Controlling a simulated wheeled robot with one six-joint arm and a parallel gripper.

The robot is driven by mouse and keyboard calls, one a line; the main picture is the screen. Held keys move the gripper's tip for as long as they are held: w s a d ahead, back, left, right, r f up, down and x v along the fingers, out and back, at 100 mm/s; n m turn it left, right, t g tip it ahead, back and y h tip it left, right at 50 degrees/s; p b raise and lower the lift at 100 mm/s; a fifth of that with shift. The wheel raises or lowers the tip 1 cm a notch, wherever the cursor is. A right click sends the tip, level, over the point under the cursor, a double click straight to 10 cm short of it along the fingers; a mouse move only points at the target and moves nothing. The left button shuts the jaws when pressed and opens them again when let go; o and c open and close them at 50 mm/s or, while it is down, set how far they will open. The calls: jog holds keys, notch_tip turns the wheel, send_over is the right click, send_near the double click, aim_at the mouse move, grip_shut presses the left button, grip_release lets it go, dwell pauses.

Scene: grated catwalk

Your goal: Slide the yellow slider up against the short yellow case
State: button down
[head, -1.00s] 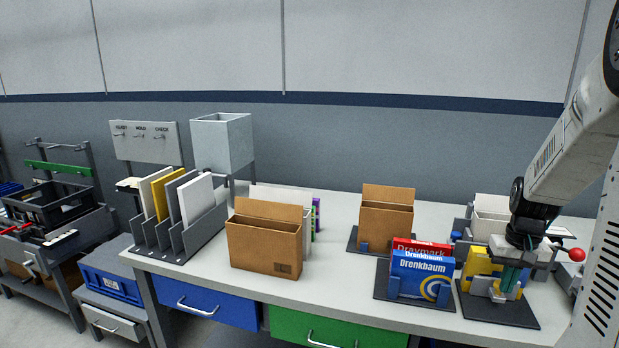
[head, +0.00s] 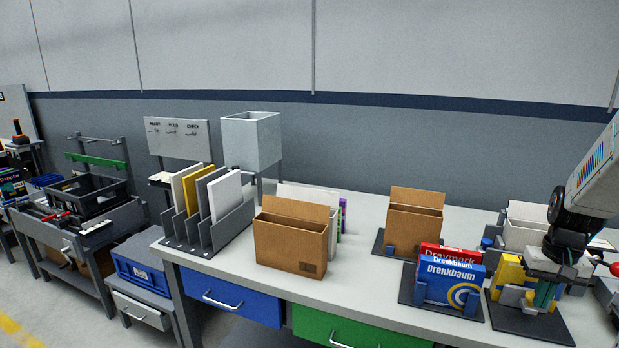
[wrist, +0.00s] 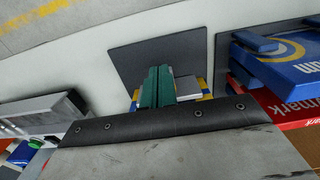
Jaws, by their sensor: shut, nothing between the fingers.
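A yellow case (head: 508,271) stands on a dark base plate (head: 530,324) at the right end of the bench. A pale grey block stands at its near side. My gripper (head: 544,294) is down at this stand, its green fingers shut with nothing between them, just right of the yellow case. In the wrist view the green fingers (wrist: 158,84) point over the dark plate (wrist: 155,50). Small yellow patches (wrist: 134,101) show beside the fingers; I cannot tell which belong to the slider. My gripper hides most of the slider and case, and contact cannot be told.
A neighbouring stand holds a blue Drenkbaum box (head: 450,281) and a red Draymark box (head: 444,251), close to the left. Cardboard holders (head: 291,246) (head: 413,220) and a file rack (head: 205,235) stand further left. A white bin (head: 524,233) stands behind my gripper.

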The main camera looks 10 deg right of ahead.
jog(key=shift+r, duration=3)
jog(key=s+a+r+n, duration=0.2)
jog(key=s+a, duration=0.2)
jog(key=a, duration=0.6)
jog(key=s+a+r+n+t, duration=0.1)
jog(key=s+a, duration=0.4)
jog(key=a, duration=0.5)
jog(key=s+a+r+n, duration=0.3)
jog(key=s+a+r, duration=0.1)
jog(key=a, duration=0.7)
jog(key=shift+s+r, duration=0.3)
